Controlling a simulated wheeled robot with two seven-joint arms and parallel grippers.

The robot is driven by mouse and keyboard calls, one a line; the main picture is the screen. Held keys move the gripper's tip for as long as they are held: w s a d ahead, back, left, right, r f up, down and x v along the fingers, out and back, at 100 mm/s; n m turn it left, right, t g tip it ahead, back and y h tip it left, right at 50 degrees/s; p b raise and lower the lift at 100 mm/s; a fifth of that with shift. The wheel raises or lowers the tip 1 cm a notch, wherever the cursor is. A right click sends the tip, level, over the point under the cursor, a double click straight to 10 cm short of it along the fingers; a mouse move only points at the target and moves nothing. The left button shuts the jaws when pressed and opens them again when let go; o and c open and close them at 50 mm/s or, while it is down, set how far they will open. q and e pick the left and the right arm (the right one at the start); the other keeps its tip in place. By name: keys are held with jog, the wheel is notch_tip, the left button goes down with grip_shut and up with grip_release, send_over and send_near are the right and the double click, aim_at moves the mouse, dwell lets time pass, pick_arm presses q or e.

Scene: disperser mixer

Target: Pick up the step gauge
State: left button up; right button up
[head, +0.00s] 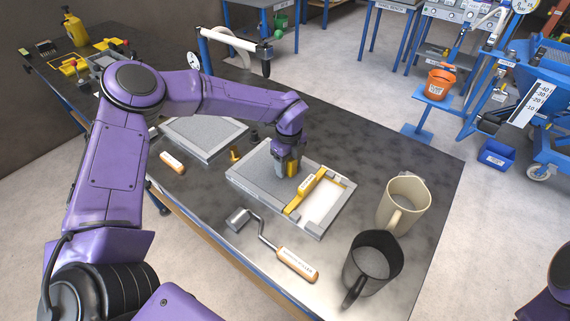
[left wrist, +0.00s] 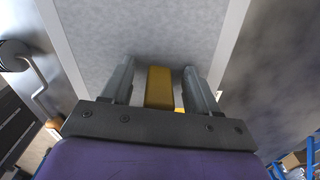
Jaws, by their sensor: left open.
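My left gripper (head: 288,172) points down over the grey panel (head: 255,170) on the dark bench, with its fingers apart. A narrow yellow block stands between the fingers in the left wrist view (left wrist: 160,86), with gaps on both sides. I cannot tell for certain whether it is the step gauge, as the fingers partly hide it in the head view. A yellow bar with a pale label (head: 312,184) lies across the panel, just right of the gripper. Only a piece of my right arm shows at the right edge; its gripper is out of view.
A roller with a wooden handle (head: 297,264), a dark mug (head: 372,262) and a cream jug (head: 408,205) stand or lie near the front right. A second grey panel (head: 205,135) and a small brass piece (head: 235,154) are to the left.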

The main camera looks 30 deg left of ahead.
pick_arm(q)
jog(key=c, duration=1)
grip_shut()
jog(key=shift+r, duration=0.1)
